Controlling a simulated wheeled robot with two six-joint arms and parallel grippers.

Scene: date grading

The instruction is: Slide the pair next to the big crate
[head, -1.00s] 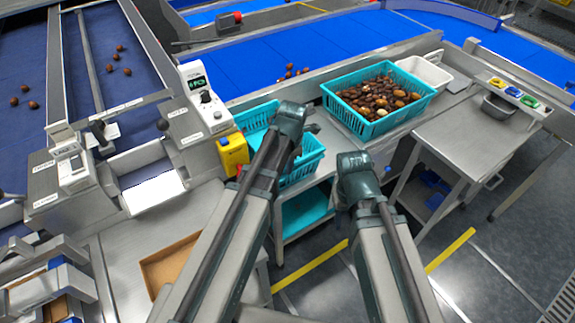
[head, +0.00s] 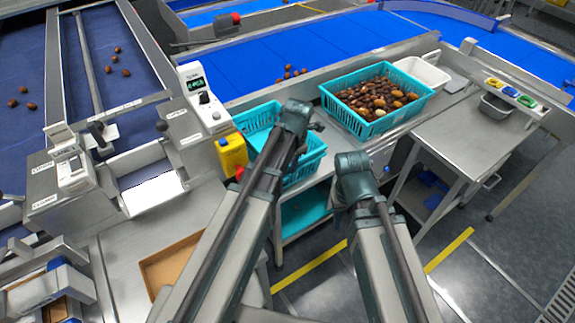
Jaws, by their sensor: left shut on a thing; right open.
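The big crate (head: 372,130) is teal, full of brown dates, and stands on the steel bench at centre right. A smaller teal crate (head: 308,164) stands to its left with a narrow gap between them; its inside looks empty where I see it. Whether it is one crate or a nested pair I cannot tell. My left gripper (head: 312,128) is at this crate's right side, shut on it; its fingertips are mostly hidden. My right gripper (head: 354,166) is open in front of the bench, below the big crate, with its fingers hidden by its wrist.
A white bin (head: 424,72) stands behind the big crate on the right. Another teal crate (head: 304,209) is on the shelf below. A steel side table (head: 470,135) and a blue belt (head: 280,60) flank the bench.

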